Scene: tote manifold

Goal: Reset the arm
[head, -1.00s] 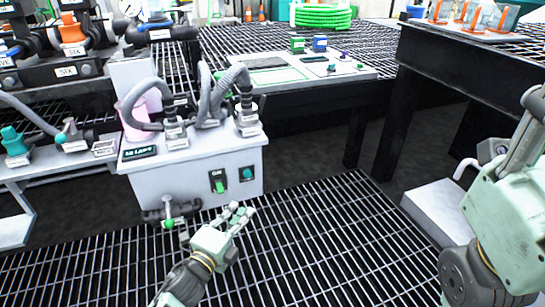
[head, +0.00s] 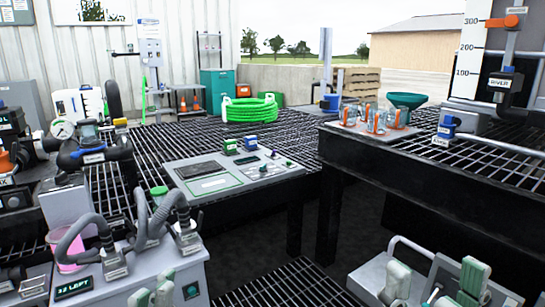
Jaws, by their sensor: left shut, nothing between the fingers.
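My left gripper (head: 152,293) shows only as pale green fingertips at the bottom edge. They are shut with nothing between them, in front of the grey-white box (head: 127,277) with the green lettered display. The rest of my left arm is out of the picture. At the bottom right, pale green parts like those of my right arm stand in front of a light grey box (head: 373,272). I cannot tell whether they are its gripper fingers.
Grey hoses (head: 72,238) rise from the box at left, beside a pink container (head: 66,262). A flat control panel (head: 235,178) lies on the grating table behind. A dark bench (head: 440,185) at right holds clear items with orange parts (head: 376,120).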

